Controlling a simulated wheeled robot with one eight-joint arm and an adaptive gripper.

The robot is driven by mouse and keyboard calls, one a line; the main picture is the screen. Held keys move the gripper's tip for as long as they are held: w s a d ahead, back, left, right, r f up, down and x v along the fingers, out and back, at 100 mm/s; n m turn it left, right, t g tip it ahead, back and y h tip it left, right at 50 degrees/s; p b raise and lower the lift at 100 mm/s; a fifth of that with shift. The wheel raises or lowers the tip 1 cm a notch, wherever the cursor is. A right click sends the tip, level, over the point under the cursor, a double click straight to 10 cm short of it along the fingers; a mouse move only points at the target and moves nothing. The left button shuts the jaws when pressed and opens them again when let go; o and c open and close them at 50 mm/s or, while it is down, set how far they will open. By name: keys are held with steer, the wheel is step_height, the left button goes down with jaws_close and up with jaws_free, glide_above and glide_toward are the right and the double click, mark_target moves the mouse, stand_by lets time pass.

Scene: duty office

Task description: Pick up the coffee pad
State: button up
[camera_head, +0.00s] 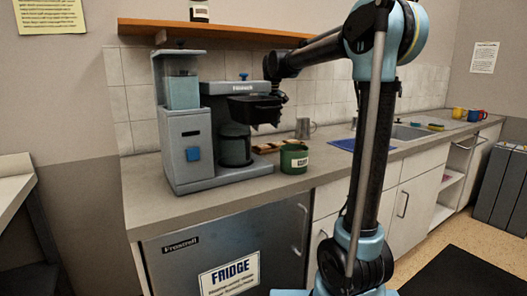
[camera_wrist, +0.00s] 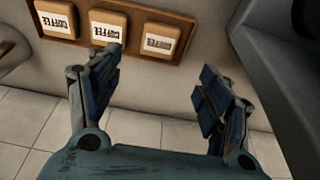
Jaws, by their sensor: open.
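Three brown coffee pads with white COFFEE labels lie in a row in the wrist view: a left one (camera_wrist: 55,18), a middle one (camera_wrist: 108,27) and a right one (camera_wrist: 160,41). They rest on a wooden tray (camera_wrist: 135,32). My gripper (camera_wrist: 158,78) is open and empty. Its left fingertip overlaps the lower edge of the middle pad in the picture; I cannot tell the height between them. In the head view the tray (camera_head: 265,149) shows on the counter between the coffee machine and a green can, and my gripper's fingers are not clear there.
The coffee machine (camera_head: 187,148) stands left of the tray. The green can (camera_head: 294,158) is close in front of it, and a grey metal mug (camera_head: 304,128) stands behind. A wooden shelf (camera_head: 220,31) runs above. The tiled wall (camera_wrist: 140,130) is close behind the tray.

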glide_above(263, 146)
steer(key=f, duration=0.4)
steer(key=shift+s+d+f, duration=0.2)
steer(key=shift+s+f, duration=0.1)
steer(key=shift+s, duration=0.05)
steer(key=shift+d+x, duration=0.15)
steer(key=shift+x, duration=1.15)
steer(key=shift+d+x, duration=0.1)
steer(key=shift+x, duration=1.2)
steer(key=shift+o, duration=0.3)
